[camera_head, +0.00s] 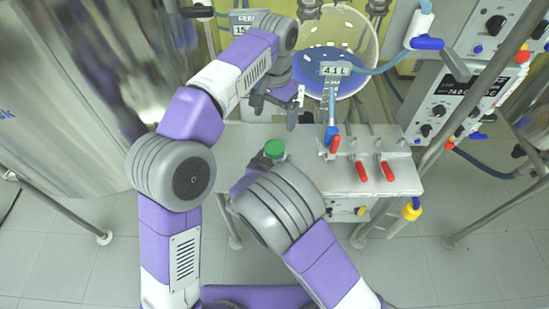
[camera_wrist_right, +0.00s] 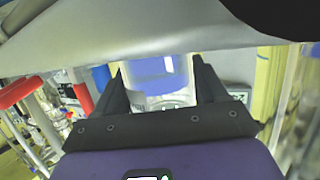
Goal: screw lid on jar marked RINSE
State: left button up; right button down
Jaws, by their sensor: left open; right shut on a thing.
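A green lid (camera_head: 274,149) shows in the head view at the left part of the bench, just beyond my right wrist. A clear jar with blue contents (camera_wrist_right: 158,78) is between the fingers of my right gripper (camera_wrist_right: 160,98) in the right wrist view. My right gripper is shut on the jar. In the head view my right wrist hides most of that gripper and the jar, and I cannot tell how the lid sits relative to the jar. No RINSE marking is readable. My left gripper (camera_head: 276,110) is open and empty, beyond and above the green lid.
The grey bench (camera_head: 345,185) carries several red-handled valves (camera_head: 362,172) to the right of the lid. A glass vessel with blue liquid (camera_head: 325,60) hangs behind. A steel tank (camera_head: 70,100) stands at left, a control box (camera_head: 440,105) at right.

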grip_release()
jog(key=p+v, duration=0.2)
jog(key=v, duration=0.5)
jog(key=shift+s+r, duration=0.15)
jog(key=shift+s, duration=0.1)
dwell(0.4)
